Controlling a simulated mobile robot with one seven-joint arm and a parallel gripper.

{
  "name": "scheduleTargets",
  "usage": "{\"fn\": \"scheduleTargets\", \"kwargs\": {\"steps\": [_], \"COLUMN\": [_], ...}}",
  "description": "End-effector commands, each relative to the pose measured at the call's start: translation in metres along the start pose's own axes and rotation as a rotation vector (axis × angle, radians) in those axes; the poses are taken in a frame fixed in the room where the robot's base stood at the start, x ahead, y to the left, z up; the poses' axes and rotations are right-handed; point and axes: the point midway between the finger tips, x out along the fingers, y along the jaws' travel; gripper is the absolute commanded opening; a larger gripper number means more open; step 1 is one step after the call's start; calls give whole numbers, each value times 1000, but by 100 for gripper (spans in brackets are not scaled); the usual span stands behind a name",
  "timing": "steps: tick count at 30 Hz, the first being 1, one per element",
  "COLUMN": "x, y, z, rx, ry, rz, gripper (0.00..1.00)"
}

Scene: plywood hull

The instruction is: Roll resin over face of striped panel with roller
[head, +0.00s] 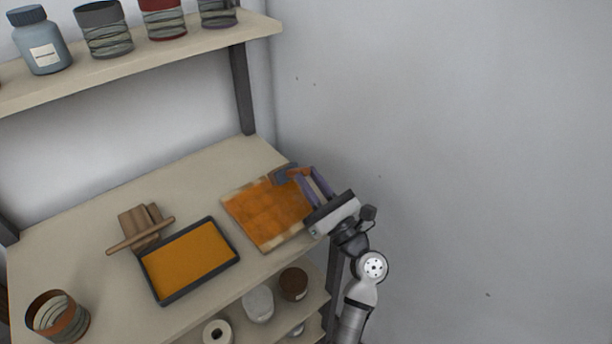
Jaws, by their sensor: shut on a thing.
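The panel (259,218) lies flat on the bench at its right end. Orange resin covers most of its face, and pale bare strips show along its left edge and front right corner. My gripper (306,178) is over the panel's far right part, shut on the roller (285,173). The roller's blue and orange end is at the panel's far edge; whether it touches the face is hard to tell. My gripper and arm hide the panel's right edge. A black-rimmed tray (237,259) of orange resin lies left of the panel.
A brown wooden rest (140,222) with a rod across it stands behind the tray. A cup (57,316) is at the front left. A shelf (150,58) with jars hangs above, with a dark post (242,88). A grey wall closes the right side.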

Motion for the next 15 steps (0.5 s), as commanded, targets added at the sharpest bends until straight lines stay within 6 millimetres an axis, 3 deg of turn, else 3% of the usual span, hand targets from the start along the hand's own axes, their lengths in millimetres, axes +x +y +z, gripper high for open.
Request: {"fn": "scheduleTargets", "kwargs": {"steps": [15], "x": [-23], "y": [-1], "z": [11], "rx": [-1], "ry": [0], "rz": [-2], "gripper": [0]}}
